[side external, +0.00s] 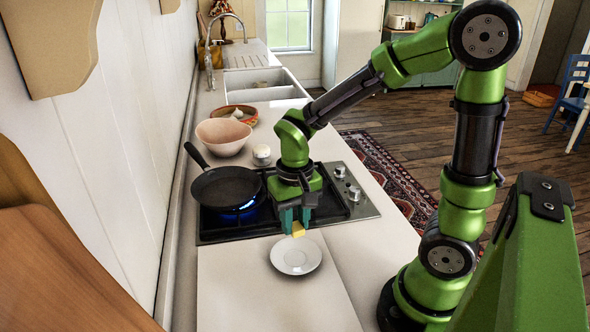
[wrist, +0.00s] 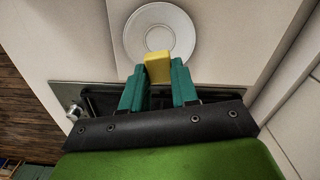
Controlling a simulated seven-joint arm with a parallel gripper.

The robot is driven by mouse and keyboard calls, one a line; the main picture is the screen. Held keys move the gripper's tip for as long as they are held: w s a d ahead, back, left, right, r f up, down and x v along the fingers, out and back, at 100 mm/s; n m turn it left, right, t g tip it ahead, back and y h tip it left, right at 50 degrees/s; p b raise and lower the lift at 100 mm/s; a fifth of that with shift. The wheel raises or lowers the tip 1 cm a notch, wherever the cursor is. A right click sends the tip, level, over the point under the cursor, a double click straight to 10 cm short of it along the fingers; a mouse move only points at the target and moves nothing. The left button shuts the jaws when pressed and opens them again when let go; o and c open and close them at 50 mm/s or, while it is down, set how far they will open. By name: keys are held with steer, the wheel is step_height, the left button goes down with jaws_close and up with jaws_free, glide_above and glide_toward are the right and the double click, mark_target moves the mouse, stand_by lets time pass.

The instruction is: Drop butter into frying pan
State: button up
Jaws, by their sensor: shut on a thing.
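The butter (side external: 298,230) is a small yellow block held between the fingertips of my gripper (side external: 293,222). In the wrist view the butter (wrist: 157,68) sits between the two teal fingers of my gripper (wrist: 158,80), which is shut on it. The butter is above the edge of a white saucer (side external: 296,255); the saucer (wrist: 160,18) also shows in the wrist view. I cannot tell how high the butter is above the saucer. The black frying pan (side external: 226,187) stands on the left of the stove, left of my gripper, over a blue flame. Its inside looks empty.
The black gas stove (side external: 340,205) has knobs on its right. The pan handle points toward the left wall. The counter around the saucer is clear.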

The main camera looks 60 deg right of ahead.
steer(key=shift+r, duration=1.1)
steer(key=shift+f, duration=0.1)
steer(key=shift+s+d+f, duration=0.1)
steer(key=shift+d+f, duration=0.05)
steer(key=shift+f, duration=0.2)
steer(key=w+d, duration=0.5)
steer(key=w, duration=0.7)
steer(key=w+d, duration=0.5)
steer(key=w, duration=0.7)
steer(key=shift+w+d+r, duration=0.7)
steer(key=shift+w+r, duration=1.45)
steer(key=shift+w, duration=0.5)
steer(key=shift+f, duration=3.05)
